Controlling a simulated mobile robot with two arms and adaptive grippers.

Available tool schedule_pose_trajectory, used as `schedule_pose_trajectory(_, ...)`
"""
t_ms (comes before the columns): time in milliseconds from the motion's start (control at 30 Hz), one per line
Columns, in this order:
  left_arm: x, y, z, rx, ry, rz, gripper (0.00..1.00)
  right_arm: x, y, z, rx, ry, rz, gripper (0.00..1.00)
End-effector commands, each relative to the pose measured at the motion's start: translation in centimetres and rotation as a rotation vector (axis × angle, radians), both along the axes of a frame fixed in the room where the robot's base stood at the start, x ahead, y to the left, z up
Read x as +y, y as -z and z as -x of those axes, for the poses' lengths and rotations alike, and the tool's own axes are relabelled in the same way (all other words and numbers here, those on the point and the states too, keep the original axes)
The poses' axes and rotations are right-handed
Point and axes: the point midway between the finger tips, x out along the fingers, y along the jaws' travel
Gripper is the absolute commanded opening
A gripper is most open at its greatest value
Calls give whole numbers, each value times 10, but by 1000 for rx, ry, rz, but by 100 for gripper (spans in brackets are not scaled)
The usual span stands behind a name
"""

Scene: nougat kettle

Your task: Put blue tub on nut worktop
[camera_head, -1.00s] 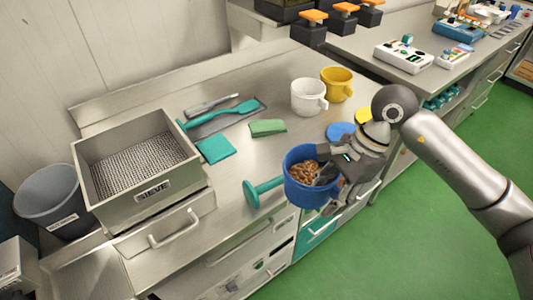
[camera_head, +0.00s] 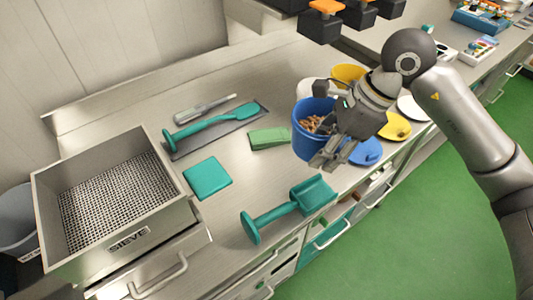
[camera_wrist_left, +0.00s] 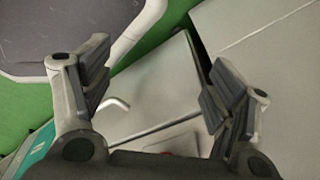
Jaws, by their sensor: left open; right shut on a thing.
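The blue tub (camera_head: 311,146) with brown nuts inside is held by my right gripper (camera_head: 338,153) in the head view. The gripper is shut on the tub's right side. The tub looks upright, and it appears above the steel worktop (camera_head: 233,215) near its right edge; the exact gap below it cannot be told. My left gripper shows only in the left wrist view (camera_wrist_left: 155,95), open and empty, with grey cabinet fronts and green floor beyond it.
A grey box marked SIEVE (camera_head: 130,240) stands at left. A teal scoop (camera_head: 290,207) lies near the front edge, with a teal square (camera_head: 207,177), a green cloth (camera_head: 269,138) and a teal spatula (camera_head: 215,122) behind. A yellow mug (camera_head: 348,73) and a blue lid (camera_head: 367,151) are close to the tub.

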Motion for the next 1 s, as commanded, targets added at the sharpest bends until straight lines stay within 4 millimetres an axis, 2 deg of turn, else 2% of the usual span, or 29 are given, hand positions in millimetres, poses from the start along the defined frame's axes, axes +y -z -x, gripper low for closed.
schedule_pose_trajectory(67, 0, -5, -3, -2, 0, -1, 80, 9, 1, 1, 2, -4, -1, 6)
schedule_pose_trajectory(167, 1, -13, 5, 8, 0, -1, 80, 28, 8, 2, 4, -8, -3, 6)
schedule_pose_trajectory(333, 2, -28, 36, 53, 1, -4, 80, 71, 25, 1, 5, -8, -4, 6)
schedule_pose_trajectory(467, 3, -38, 50, 72, 2, -6, 80, 99, 44, 1, 8, -4, -3, 6)
schedule_pose_trajectory(600, 2, -46, 45, 65, 3, -5, 80, 118, 70, 0, 6, -3, -3, 6)
schedule_pose_trajectory(833, 0, -52, 14, 18, 3, 0, 80, 132, 89, -1, 1, -3, -2, 6)
schedule_pose_trajectory(1000, 0, -64, 14, 19, 3, 0, 80, 140, 106, 0, 6, -1, 0, 6)
